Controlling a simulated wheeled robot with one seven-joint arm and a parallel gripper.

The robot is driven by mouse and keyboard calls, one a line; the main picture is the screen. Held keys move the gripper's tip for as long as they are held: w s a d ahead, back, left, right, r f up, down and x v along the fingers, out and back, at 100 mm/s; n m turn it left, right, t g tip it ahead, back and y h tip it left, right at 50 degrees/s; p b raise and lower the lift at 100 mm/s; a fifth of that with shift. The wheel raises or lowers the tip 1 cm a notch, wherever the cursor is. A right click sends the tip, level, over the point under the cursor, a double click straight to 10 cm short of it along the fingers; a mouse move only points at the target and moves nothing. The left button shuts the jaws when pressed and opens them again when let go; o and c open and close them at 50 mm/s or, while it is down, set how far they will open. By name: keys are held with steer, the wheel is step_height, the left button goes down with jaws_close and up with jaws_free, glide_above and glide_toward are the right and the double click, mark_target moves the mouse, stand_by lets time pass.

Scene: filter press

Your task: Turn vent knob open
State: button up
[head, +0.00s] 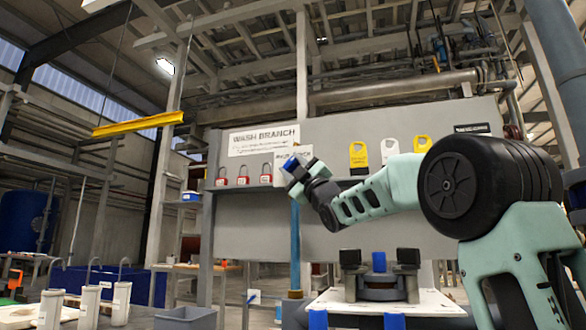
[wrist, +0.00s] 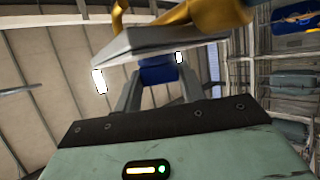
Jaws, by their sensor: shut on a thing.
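The knob also shows as a small blue patch at the fingertips in the head view (head: 291,163). A pale grey plate (wrist: 150,42) and a brass-coloured fitting (wrist: 206,18) lie just beyond the fingers. The fingers and plate hide part of the knob, so I cannot tell its turn angle.
Red padlocks (head: 243,174) hang left of my gripper, and yellow tags (head: 358,155) hang to its right. A vertical blue pipe (head: 295,245) runs below it. A press fixture with blue and black blocks (head: 379,279) stands low in front. White cylinders (head: 90,306) stand lower left.

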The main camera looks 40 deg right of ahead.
steer(key=o, duration=1)
steer(key=b+v, duration=0.1)
steer(key=v, duration=1.6)
steer(key=shift+s+d+f+b, duration=0.1)
steer(key=shift+s+b, duration=0.1)
steer(key=shift+b, duration=0.1)
